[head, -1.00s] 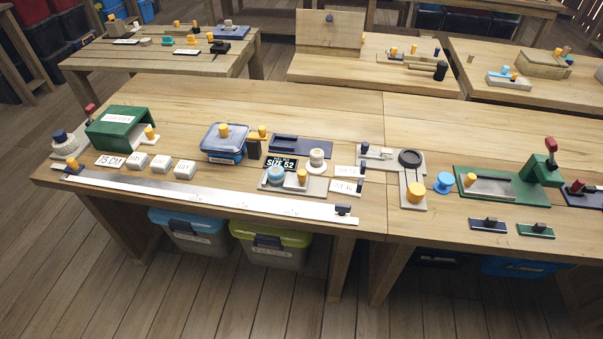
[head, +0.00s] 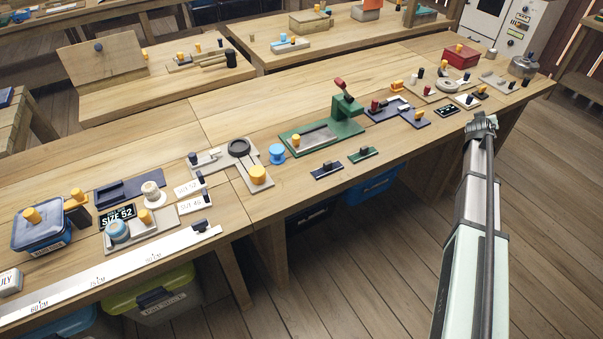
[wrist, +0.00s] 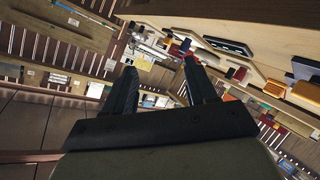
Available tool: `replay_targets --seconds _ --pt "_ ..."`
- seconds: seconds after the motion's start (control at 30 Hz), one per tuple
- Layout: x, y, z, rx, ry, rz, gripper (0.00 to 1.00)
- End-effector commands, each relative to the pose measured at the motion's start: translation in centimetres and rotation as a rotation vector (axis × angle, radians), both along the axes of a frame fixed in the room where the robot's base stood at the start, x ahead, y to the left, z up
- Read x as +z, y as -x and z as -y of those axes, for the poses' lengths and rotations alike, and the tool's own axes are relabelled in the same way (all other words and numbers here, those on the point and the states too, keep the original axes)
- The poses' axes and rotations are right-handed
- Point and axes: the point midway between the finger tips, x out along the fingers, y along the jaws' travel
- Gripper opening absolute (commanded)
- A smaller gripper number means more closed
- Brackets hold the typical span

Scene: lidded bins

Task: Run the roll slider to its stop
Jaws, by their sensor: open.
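My gripper (head: 482,122) is near the front edge of the long bench at the right. In the wrist view its two dark fingers (wrist: 160,78) stand apart with nothing between them. No roll slider label is legible. I cannot tell which one is the roll slider.
A green press (head: 345,115) with a red-knobbed lever stands mid-bench. A red box (head: 461,55) and a round grey pot (head: 523,66) stand at the far right. A blue lidded box (head: 42,232) is at the left. Lidded bins (head: 150,295) sit under the bench.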

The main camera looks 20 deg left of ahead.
Motion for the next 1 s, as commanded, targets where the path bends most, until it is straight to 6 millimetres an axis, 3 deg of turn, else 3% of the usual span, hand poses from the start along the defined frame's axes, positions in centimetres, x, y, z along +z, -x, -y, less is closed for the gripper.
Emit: replay_targets --seconds 0.03,0.13,0.2,0.3,0.37,0.67,1.0 --pt "2.1 -1.3 -0.5 0.015 0.018 0.029 0.56" --pt "5.9 -3.0 -2.6 0.054 0.057 0.076 0.56" --pt "8.2 -4.1 -5.6 0.093 0.083 0.101 0.56" --pt "9.7 -4.9 -10.1 0.14 0.106 0.114 0.56" --pt "10.4 -5.1 -13.1 0.168 0.115 0.117 0.56" --pt "12.4 -4.4 -29.6 0.317 0.161 0.117 0.56" --pt "14.6 -0.4 -47.7 0.481 0.213 0.126 0.56"
